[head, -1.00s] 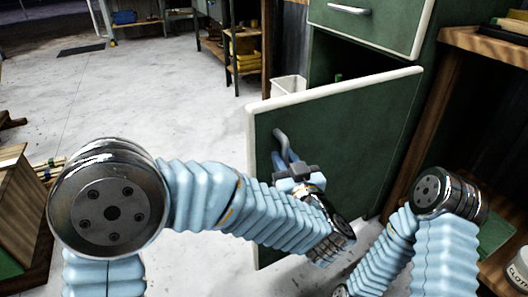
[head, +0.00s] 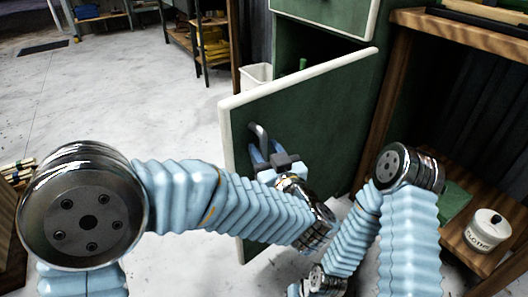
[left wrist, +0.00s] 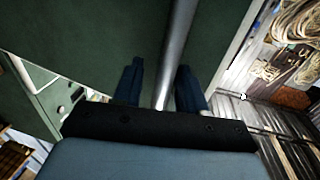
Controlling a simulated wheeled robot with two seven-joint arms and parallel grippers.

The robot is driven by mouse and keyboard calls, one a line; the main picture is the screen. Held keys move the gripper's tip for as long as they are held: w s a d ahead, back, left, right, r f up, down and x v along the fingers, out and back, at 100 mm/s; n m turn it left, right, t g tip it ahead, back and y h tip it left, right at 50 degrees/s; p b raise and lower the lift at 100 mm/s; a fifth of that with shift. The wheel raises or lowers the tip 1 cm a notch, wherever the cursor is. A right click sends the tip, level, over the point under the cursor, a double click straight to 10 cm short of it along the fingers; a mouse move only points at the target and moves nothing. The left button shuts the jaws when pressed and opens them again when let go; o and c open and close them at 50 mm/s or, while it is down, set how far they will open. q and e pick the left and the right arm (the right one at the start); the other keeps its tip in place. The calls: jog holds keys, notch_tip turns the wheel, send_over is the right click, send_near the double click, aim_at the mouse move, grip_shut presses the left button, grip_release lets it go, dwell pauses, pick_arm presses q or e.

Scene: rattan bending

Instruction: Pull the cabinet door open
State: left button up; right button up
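The green cabinet door (head: 325,110) with a pale edge stands open, swung out from the cabinet (head: 335,14). Its curved metal handle (head: 256,132) is near the free edge. My left gripper (head: 265,154) is at the handle, its blue fingers on either side of the bar. In the left wrist view the handle bar (left wrist: 180,35) runs between the two spread fingers, close to the right one, with a gap at the left one. Whether the right finger touches the bar I cannot tell. My right arm is at the lower right; its gripper is not visible.
A white bin (head: 256,76) is behind the door. The concrete floor (head: 130,95) on the left is mostly clear.

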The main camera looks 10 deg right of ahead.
pick_arm(q)
jog(key=shift+s, duration=0.1)
jog(key=v, duration=1.3)
jog(key=shift+s+p, duration=0.3)
jog(key=shift+f, duration=0.1)
